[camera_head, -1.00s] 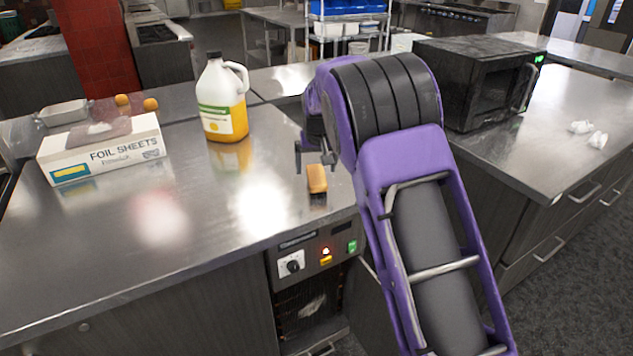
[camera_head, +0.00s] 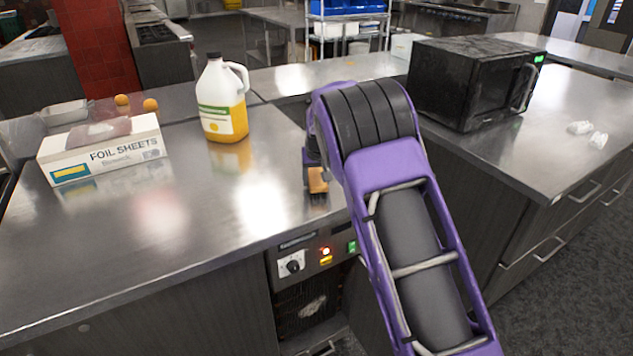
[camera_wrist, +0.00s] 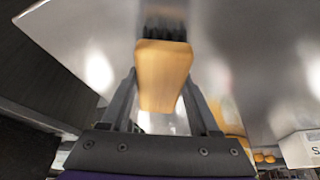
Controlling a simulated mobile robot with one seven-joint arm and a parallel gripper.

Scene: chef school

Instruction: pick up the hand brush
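The hand brush is a small block with a tan wooden handle and dark bristles. In the head view the brush (camera_head: 317,181) is near the counter's front edge, partly hidden by my gripper. In the wrist view the brush (camera_wrist: 163,75) fills the upper middle, its bristles at the far end. My gripper (camera_wrist: 160,85) has its two dark fingers spread, one on each side of the block. The fingers look open around it, with gaps along the lower part of the block; contact at the tips is unclear.
The steel counter (camera_head: 190,210) is clear left of the brush. A yellow-filled jug (camera_head: 222,105) stands behind it, and a foil sheets box (camera_head: 105,150) lies farther left. A black microwave (camera_head: 470,85) stands on the right counter.

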